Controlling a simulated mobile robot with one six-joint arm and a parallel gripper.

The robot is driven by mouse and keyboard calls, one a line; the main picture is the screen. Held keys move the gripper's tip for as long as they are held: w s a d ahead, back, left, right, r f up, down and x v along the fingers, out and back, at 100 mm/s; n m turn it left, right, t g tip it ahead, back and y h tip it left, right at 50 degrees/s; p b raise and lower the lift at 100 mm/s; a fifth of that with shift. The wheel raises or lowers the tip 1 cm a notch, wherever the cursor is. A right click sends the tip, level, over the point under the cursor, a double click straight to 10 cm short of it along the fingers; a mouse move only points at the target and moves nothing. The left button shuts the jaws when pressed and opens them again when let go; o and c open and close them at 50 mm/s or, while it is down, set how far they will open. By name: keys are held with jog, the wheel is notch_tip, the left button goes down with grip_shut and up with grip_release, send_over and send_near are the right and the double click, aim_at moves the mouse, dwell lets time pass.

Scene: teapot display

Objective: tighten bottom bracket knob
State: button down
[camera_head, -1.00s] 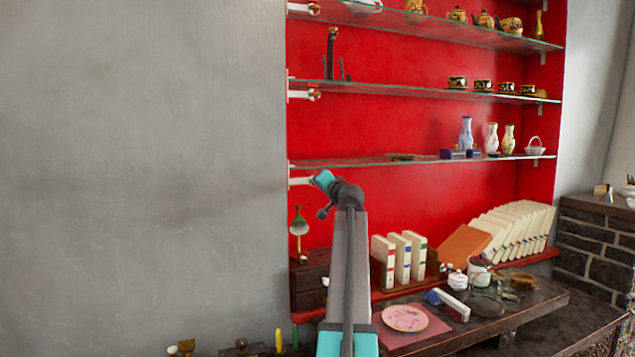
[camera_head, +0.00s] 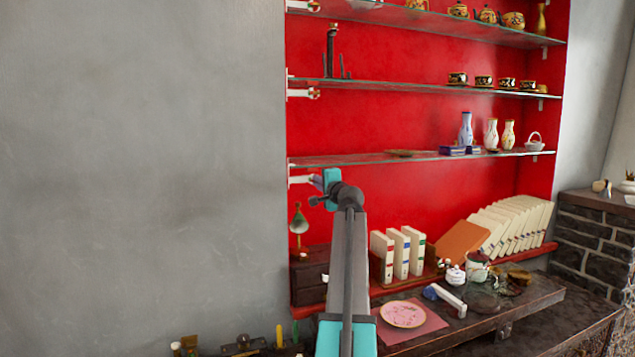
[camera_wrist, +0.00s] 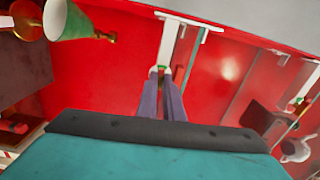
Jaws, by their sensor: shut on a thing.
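The bottom bracket is a white bar under the left end of the lowest glass shelf (camera_head: 400,160); it also shows in the wrist view (camera_wrist: 168,42). Its small bottom bracket knob (camera_wrist: 161,69), reddish and green, sits at the bracket's near end. My gripper (camera_wrist: 161,78) has its two grey fingers close together with the knob between their tips, so the knob is mostly hidden. In the head view my teal wrist (camera_head: 332,181) is at the left edge of the red alcove, and my arm covers part of the view there.
Two upper brackets with knobs (camera_head: 313,93) hold the higher glass shelves. A green-shaded lamp (camera_head: 299,222) stands just below and left of my wrist, close by in the wrist view (camera_wrist: 68,20). White books (camera_head: 400,254) and a pink plate (camera_head: 403,314) are below right.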

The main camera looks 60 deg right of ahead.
jog(key=shift+w+a+r, duration=0.1)
jog(key=shift+w, duration=0.05)
jog(key=c, duration=1.9)
grip_release()
jog(key=shift+w, duration=0.1)
jog(key=b+v, duration=0.3)
jog(key=v, duration=1.1)
